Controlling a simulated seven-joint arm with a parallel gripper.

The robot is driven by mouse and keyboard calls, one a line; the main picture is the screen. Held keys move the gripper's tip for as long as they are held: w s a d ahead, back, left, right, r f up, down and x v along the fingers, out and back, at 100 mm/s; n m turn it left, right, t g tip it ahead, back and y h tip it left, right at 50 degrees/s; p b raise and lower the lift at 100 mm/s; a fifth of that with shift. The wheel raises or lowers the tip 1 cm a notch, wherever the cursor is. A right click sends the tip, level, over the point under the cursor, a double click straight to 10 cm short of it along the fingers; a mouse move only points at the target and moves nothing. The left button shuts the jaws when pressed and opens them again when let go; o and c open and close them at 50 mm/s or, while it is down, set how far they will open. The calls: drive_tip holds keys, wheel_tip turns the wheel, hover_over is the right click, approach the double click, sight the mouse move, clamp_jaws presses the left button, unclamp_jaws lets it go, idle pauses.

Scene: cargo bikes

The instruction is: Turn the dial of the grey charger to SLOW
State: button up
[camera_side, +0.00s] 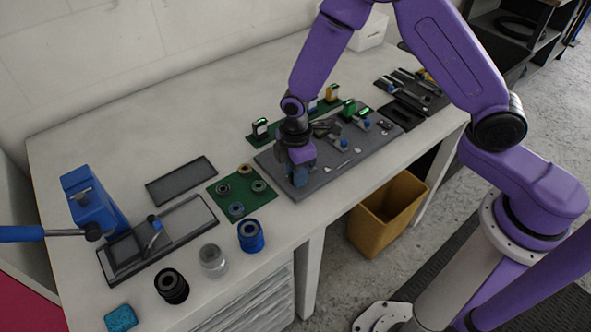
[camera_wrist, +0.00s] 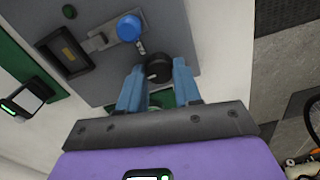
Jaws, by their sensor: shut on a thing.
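My gripper (camera_side: 299,177) points down at the near left part of a grey board (camera_side: 345,165). In the wrist view, my gripper (camera_wrist: 158,76) has its two blue fingers on either side of a round black dial (camera_wrist: 158,67), shut on it. The dial also has a small light mark beside it. In the side view my gripper hides this dial. I cannot read any SLOW label or the dial's setting. I cannot tell for certain which unit is the grey charger.
A blue knob (camera_wrist: 129,27) stands close to the dial on the board, beside a dark recessed holder (camera_wrist: 66,54). Small units with lit green displays (camera_side: 260,128) stand behind the board. A green mat (camera_side: 242,194) with several rings lies to the left.

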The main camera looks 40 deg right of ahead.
idle(0.4)
drive_tip(key=o, duration=1)
drive_tip(key=shift+o, duration=0.2)
wheel_tip(320, 180, up, 18)
drive_tip(key=shift+f, duration=0.25)
drive_tip(key=s+d+r+m, duration=0.1)
drive_tip(key=s+d, duration=0.6)
drive_tip(key=s, duration=0.6)
drive_tip(key=s+d+r+m, duration=0.1)
drive_tip(key=s+d, duration=0.5)
drive_tip(key=s, duration=0.6)
drive_tip(key=shift+s+d+m, duration=0.35)
drive_tip(key=shift+m, duration=0.25)
